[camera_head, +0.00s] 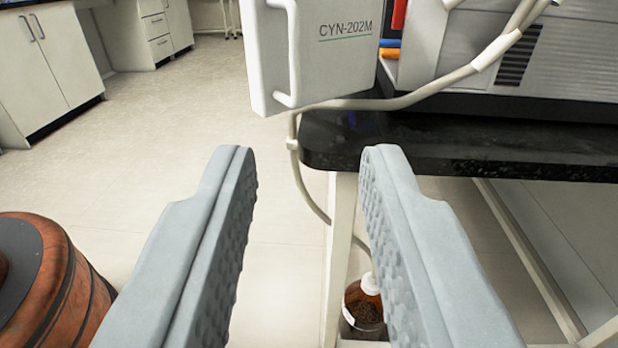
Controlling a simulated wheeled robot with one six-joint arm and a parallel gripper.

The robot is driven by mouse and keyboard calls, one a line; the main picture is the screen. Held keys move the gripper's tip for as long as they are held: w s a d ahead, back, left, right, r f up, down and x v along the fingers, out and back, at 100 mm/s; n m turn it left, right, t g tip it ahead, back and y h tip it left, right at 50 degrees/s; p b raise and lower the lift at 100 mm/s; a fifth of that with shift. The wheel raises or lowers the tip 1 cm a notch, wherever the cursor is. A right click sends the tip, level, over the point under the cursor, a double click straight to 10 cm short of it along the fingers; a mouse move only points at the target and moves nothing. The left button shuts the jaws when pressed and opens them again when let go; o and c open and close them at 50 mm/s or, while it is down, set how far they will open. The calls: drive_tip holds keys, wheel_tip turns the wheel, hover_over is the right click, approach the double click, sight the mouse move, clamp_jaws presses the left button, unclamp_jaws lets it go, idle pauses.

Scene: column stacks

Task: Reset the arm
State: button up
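My gripper (309,165) fills the lower middle of the camera view. Its two grey, dimpled fingers stand wide apart. The gripper is open and holds nothing. Whether the right finger touches the bench edge behind it cannot be told, but it overlaps it in the picture.
A black benchtop (470,148) with a grey instrument (570,60) is at the right. A white CYN-202M unit (330,50) hangs ahead. A brown bottle (364,305) stands below. An orange-brown drum (50,290) is lower left. Open floor (180,130) lies centre-left, before white cabinets (45,65).

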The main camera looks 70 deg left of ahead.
drive_tip(key=w+a+r+t+h, duration=0.2)
drive_tip(key=a+r+t, duration=0.2)
drive_tip(key=a+r, duration=0.5)
drive_tip(key=w+a+r+t+h, duration=0.1)
drive_tip(key=w+a+r+t, duration=0.25)
drive_tip(key=a+r, duration=0.55)
drive_tip(key=s+a+r+m+t+h, duration=0.45)
drive_tip(key=s+a+r, duration=0.2)
drive_tip(key=r, duration=0.25)
drive_tip(key=s+a+r+m+t+h, duration=0.3)
drive_tip(key=s+a+r+t+h, duration=0.25)
drive_tip(key=r, duration=0.45)
drive_tip(key=s+a+f+m+g+h, duration=0.1)
drive_tip(key=s+a+f+m+g, duration=0.1)
drive_tip(key=s, duration=0.7)
drive_tip(key=s+a+f+m+g+h, duration=0.1)
drive_tip(key=s+a+f, duration=0.3)
drive_tip(key=s, duration=0.6)
drive_tip(key=s+a+f+m+g+h, duration=0.2)
drive_tip(key=s+f, duration=0.4)
drive_tip(key=s, duration=0.4)
drive_tip(key=shift+s+a+m+g, duration=0.15)
drive_tip(key=shift+a+m+g, duration=0.2)
drive_tip(key=shift+a+m, duration=0.6)
